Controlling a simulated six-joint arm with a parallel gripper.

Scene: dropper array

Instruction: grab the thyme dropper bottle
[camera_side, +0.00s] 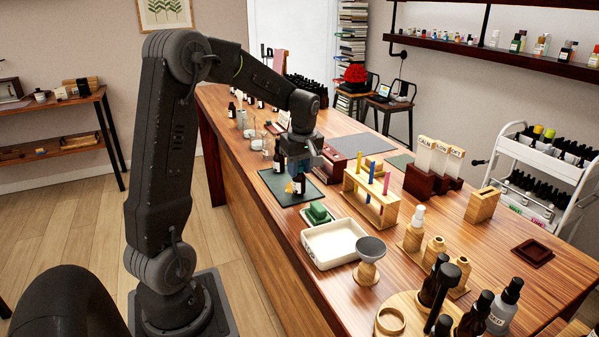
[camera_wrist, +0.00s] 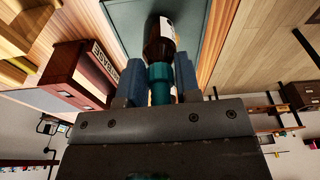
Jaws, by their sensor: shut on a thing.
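My gripper (camera_side: 299,163) points down over the dark mat (camera_side: 275,183) on the wooden counter. In the wrist view its blue fingers (camera_wrist: 160,82) are shut on the teal cap of a brown dropper bottle (camera_wrist: 160,42). The bottle has a white label whose text I cannot read, so I cannot confirm that it says thyme. In the side view this bottle (camera_side: 299,184) shows below the fingers, over the mat; whether it touches the mat is unclear. Another dark bottle (camera_side: 277,158) stands just left of the gripper.
A wooden rack with coloured sticks (camera_side: 371,192) stands to the right. A red-brown box (camera_side: 331,163) is close behind the gripper. More bottles (camera_side: 474,315) stand at the near end.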

